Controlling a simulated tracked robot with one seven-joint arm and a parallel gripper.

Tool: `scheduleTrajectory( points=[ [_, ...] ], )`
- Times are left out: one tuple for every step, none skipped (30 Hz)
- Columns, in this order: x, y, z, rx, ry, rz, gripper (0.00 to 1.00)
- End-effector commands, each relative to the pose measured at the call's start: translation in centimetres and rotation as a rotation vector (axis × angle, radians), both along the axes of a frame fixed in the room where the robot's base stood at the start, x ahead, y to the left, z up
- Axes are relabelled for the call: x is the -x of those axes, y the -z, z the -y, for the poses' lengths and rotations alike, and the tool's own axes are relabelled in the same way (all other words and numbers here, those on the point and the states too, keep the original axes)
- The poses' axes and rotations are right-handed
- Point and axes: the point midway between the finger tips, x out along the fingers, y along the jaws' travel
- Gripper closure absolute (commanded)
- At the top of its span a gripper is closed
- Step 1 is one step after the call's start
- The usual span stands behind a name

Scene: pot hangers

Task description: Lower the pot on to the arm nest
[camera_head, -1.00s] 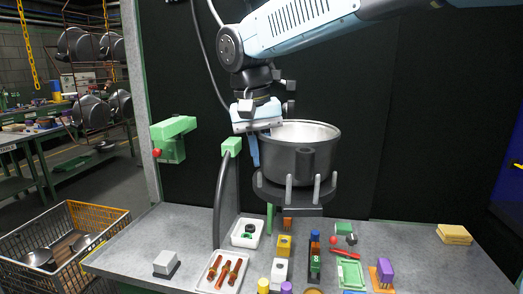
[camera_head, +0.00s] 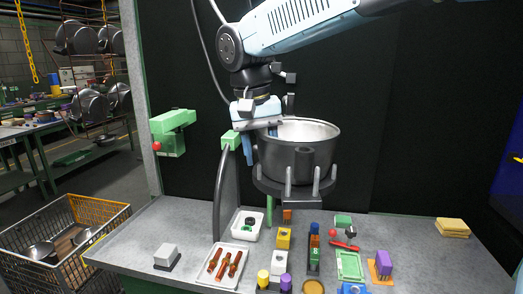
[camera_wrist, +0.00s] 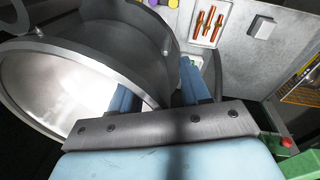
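The pot (camera_head: 300,158), dark grey with a pale inside, stands upright within the ring of the arm nest (camera_head: 293,190). The nest's light pegs rise around the pot's lower wall. Whether the pot's base fully touches the nest is hidden. My gripper (camera_head: 265,155) is at the pot's left rim. In the wrist view, my gripper (camera_wrist: 160,92) has its blue fingers spread wide, one inside the pot (camera_wrist: 125,45) and one outside, with the thin rim between them and visible gaps.
A curved upright with a green block (camera_head: 231,139) stands close left of the pot and gripper. Below lie a tray of orange-brown parts (camera_head: 226,266), coloured blocks (camera_head: 314,255) and a yellow stack (camera_head: 452,228). A wire basket (camera_head: 65,245) is at lower left.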

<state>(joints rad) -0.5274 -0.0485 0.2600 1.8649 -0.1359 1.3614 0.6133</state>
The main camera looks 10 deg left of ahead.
Motion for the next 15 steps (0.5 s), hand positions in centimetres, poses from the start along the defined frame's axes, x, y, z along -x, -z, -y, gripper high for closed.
scheduleTrajectory(
  points=[
    [0.0,0.0,0.0,0.0,0.0,0.0,0.53],
    [0.0,0.0,0.0,0.0,0.0,0.0,0.53],
    [0.0,0.0,0.0,0.0,0.0,0.0,0.53],
    [0.0,0.0,0.0,0.0,0.0,0.0,0.53],
    [0.0,0.1,0.0,0.0,0.0,-0.002,0.53],
    [0.0,0.1,0.0,0.0,0.0,-0.001,0.53],
    [0.0,0.0,0.0,0.0,0.0,-0.001,0.53],
    [0.0,-0.1,0.0,0.0,0.0,-0.001,0.53],
    [0.0,-0.3,-0.1,-0.001,0.0,0.0,0.53],
    [0.0,-0.5,-0.1,-0.001,0.0,0.001,0.53],
    [0.0,-0.8,-0.2,-0.001,0.0,0.001,0.53],
    [0.1,-1.3,-0.2,-0.001,0.0,0.001,0.53],
    [0.1,-1.7,-0.3,-0.001,0.0,0.001,0.53],
    [0.1,-2.2,-0.3,-0.002,0.0,0.002,0.53],
    [0.2,-2.8,-0.4,-0.001,0.0,0.002,0.53]
  ],
)
